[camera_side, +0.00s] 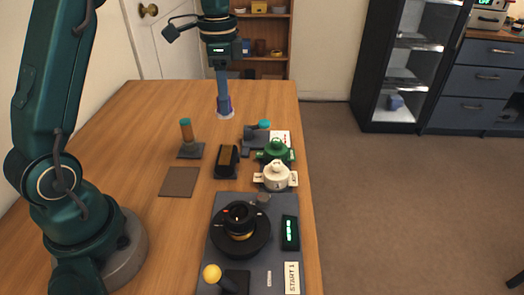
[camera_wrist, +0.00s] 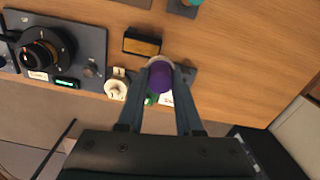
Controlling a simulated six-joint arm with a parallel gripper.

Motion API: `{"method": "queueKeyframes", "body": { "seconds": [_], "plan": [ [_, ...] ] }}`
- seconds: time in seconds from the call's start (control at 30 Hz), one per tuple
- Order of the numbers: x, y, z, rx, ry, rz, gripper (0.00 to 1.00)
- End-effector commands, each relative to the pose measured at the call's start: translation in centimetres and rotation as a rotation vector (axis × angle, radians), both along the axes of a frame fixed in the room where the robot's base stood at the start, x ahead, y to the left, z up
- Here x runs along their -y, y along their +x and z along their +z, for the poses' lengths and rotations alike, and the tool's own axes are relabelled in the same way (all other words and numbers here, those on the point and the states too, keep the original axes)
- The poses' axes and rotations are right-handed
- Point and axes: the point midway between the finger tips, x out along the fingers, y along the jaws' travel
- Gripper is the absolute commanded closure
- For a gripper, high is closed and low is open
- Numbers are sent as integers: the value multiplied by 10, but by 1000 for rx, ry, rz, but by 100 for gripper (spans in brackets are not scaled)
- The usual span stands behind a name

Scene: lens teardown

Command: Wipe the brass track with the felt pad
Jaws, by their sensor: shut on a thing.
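My gripper (camera_side: 223,96) is shut on a purple-blue handle with a pale round pad (camera_side: 224,114) at its lower end, which looks like the felt pad. It stays roughly upright beyond the other parts, at or just above the table; I cannot tell if it touches. In the wrist view the purple top (camera_wrist: 160,77) sits between both fingers (camera_wrist: 160,68). The black lens (camera_side: 239,228) stands on the grey fixture plate, well away from the pad. A thin brass-coloured band (camera_side: 240,235) shows inside it, likely the track, partly hidden by the dark rings.
A brown mat (camera_side: 179,182) lies left. The back left table is clear.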

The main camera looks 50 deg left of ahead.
Motion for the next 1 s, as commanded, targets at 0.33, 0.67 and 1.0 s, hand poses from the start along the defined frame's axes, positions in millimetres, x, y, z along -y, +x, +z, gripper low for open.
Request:
{"method": "queueKeyframes", "body": {
  "seconds": [0.33,0.67,1.0],
  "plan": [
    [0,-1,-27,-3,-1,3,100],
    [0,-1,-57,-5,-1,3,100],
    [11,-11,-79,-3,-1,2,100]
  ]
}}
